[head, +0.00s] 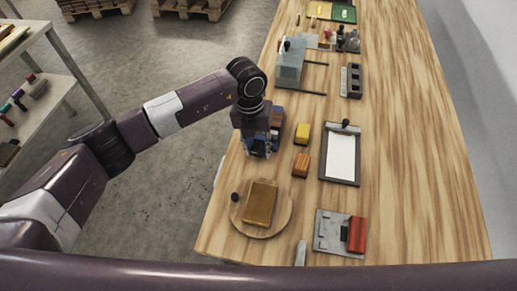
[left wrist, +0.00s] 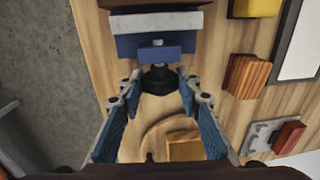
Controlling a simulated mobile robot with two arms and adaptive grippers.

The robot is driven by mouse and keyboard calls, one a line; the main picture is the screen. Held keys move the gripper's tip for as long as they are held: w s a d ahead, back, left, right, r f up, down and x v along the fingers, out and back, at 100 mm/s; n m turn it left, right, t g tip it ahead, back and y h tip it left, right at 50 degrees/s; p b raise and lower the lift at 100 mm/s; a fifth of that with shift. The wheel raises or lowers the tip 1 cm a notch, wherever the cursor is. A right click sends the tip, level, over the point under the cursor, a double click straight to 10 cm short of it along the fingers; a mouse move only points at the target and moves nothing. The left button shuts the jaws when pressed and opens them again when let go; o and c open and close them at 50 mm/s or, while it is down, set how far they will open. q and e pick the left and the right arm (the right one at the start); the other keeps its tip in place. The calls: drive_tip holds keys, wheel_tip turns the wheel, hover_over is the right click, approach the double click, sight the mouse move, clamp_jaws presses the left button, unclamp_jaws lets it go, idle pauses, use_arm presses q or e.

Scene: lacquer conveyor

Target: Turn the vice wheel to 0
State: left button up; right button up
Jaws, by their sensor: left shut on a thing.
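The vice (left wrist: 150,22), with blue and pale grey parts, stands near the table's left edge. Its black wheel (left wrist: 157,79) faces my left gripper in the left wrist view. My left gripper (left wrist: 160,90) has a fingertip on either side of the wheel and is shut on it. In the head view my left gripper (head: 262,148) points down at the left edge of the table and hides most of the vice and the wheel. I cannot read any number or mark on the wheel. My right gripper is not in view.
On the wooden table (head: 400,150), a round board (head: 280,222) carries a golden-brown block (head: 261,203). Yellow (head: 302,133) and orange-brown (head: 301,164) blocks, a clipboard (head: 341,155) and a grey plate with a red block (head: 357,234) lie to the right. The table's right side is clear.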

use_arm(q)
drive_tip(key=h+b, duration=0.1)
drive_tip(key=f+h+b, duration=0.1)
drive_tip(key=h+b, duration=0.1)
drive_tip(key=shift+a+g, duration=0.3)
drive_tip(key=shift+r+h+b, duration=0.35)
drive_tip(key=shift+h+b, duration=0.25)
drive_tip(key=shift+b, duration=0.25)
drive_tip(key=shift+r, duration=0.1)
drive_tip(key=shift+d, duration=0.1)
drive_tip(key=o, duration=1.1)
drive_tip(key=shift+o, duration=0.2)
drive_tip(key=v, duration=1.2)
drive_tip(key=shift+w, duration=0.2)
